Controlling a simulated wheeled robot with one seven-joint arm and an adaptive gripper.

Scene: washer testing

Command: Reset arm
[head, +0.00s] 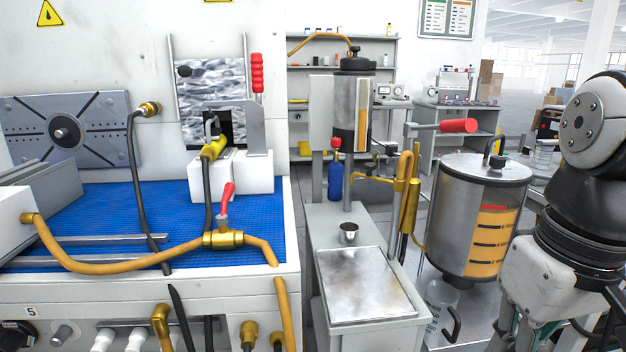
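Part of my own arm (570,210) shows at the right edge of the head view, with a dark rounded joint above a pale link. It is raised in front of the steel tank (462,217), at the tank's right side. The fingers of my gripper are not visible, so I cannot see whether it holds anything.
A test bench with a blue mat (110,210), hoses and a brass valve (222,239) fills the left. A grey cabinet (368,283) bearing a small metal cup (348,232) stands mid-view. A red-handled lever (457,126) sticks out near the tank. Shelves (390,75) stand behind.

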